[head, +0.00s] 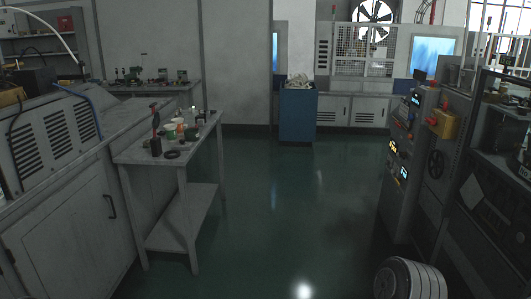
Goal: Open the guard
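Neither of my grippers is in view. A pale metal mesh enclosure (362,52) stands against the back wall, right of centre, in front of a large fan. It looks like a guard, but I cannot tell for sure that it is the one named. Its mesh panels look closed from here. It is far from me, across the open floor.
A narrow workbench (199,142) with small items stands at left, beside a grey cabinet (75,225). A blue bin (297,116) stands at the back. Control cabinets (408,165) line the right. A pale ribbed round object (408,281) is at lower right. The green floor between is clear.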

